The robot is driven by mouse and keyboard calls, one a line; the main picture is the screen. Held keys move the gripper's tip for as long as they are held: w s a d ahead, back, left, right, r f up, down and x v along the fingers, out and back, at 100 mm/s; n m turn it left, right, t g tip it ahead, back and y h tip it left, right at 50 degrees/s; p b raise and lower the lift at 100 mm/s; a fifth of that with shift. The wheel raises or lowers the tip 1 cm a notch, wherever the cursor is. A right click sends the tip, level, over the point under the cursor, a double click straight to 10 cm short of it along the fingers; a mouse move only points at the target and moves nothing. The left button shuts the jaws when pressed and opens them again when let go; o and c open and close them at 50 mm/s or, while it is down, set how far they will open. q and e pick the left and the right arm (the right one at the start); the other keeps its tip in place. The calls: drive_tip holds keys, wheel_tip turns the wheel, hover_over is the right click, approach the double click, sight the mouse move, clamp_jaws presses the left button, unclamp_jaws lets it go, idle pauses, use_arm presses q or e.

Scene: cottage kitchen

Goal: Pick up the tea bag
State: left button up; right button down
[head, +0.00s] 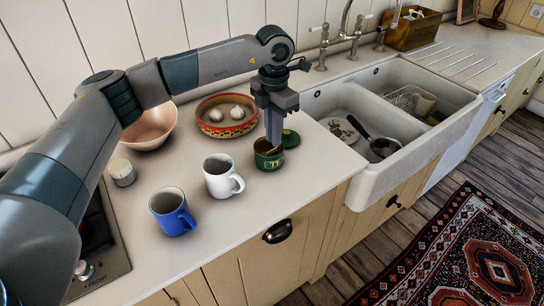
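No tea bag can be made out. A small dark green tin (268,160) with a yellowish band stands open on the counter near its front edge. A dark green round lid (290,138) lies just behind and right of it. My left gripper (273,140) points straight down over the tin, its fingertips at or just inside the mouth. The fingers overlap from this side, so their gap and anything between them are hidden. The inside of the tin is mostly hidden too. My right gripper is out of view.
A white mug (219,178) and a blue mug (170,212) stand left of the tin. A patterned bowl (227,128) with white bulbs, a pink bowl (150,130) and a small white jar (122,172) are behind. The sink (372,188) with dishes is right.

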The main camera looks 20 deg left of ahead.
sight(274, 150)
use_arm(q)
drive_tip(key=shift+f, duration=0.1)
